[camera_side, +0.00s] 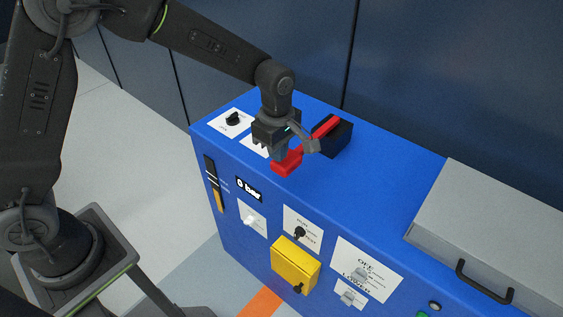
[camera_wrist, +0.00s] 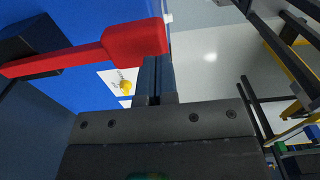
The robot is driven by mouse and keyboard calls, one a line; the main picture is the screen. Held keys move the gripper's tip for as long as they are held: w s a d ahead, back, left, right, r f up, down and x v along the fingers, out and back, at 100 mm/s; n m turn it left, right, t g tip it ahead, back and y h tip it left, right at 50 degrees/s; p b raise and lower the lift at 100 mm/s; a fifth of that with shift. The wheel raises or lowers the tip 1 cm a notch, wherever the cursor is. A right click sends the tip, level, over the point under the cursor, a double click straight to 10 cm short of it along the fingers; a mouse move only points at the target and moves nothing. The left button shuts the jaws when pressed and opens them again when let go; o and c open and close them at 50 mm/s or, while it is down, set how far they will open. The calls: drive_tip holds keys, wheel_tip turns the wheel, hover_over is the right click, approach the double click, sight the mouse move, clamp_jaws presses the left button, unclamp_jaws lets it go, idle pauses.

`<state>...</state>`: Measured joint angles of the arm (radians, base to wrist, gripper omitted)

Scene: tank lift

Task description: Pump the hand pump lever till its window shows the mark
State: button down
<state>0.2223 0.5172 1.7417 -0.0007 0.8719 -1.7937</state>
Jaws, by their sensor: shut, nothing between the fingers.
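The red pump lever (camera_side: 287,163) reaches out from a black block (camera_side: 336,143) on top of the blue cabinet, its wide handle end toward the front. In the wrist view the lever (camera_wrist: 135,41) crosses from the left to just above my fingertips. My gripper (camera_side: 279,155) is shut and empty, right at the handle end; it also shows in the wrist view (camera_wrist: 157,62). I cannot tell whether it touches the handle. A small window reading "bar" (camera_side: 249,189) is on the front face; its first character is hard to read. A dark and orange upright gauge (camera_side: 214,185) stands left of it.
The blue cabinet (camera_side: 385,180) carries a black knob (camera_side: 233,119) at the back left and a grey lid with a handle (camera_side: 490,225) at the right. The front has a yellow box (camera_side: 295,262) and several labelled switches. The top between lever and lid is clear.

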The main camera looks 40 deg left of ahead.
wheel_tip(320, 180, up, 6)
drive_tip(key=s, duration=0.1)
drive_tip(key=shift+s+r, duration=0.2)
drive_tip(key=shift+s, duration=0.05)
idle(0.4)
drive_tip(key=s+a+r+m+t, duration=0.2)
drive_tip(key=s+a+r+m, duration=0.4)
drive_tip(key=s+r+m, duration=0.25)
drive_tip(key=s+a+r+m+t, duration=0.1)
drive_tip(key=s+a+m+t, duration=0.2)
drive_tip(key=s+m, duration=0.6)
drive_tip(key=s+a, duration=0.1)
drive_tip(key=s, duration=0.2)
drive_tip(key=shift+s, duration=0.25)
drive_tip(key=c, duration=1.8)
unclamp_jaws()
drive_tip(key=shift+d+r+m, duration=0.1)
drive_tip(key=shift+r+m, duration=0.05)
drive_tip(key=shift+m, duration=0.1)
idle(0.4)
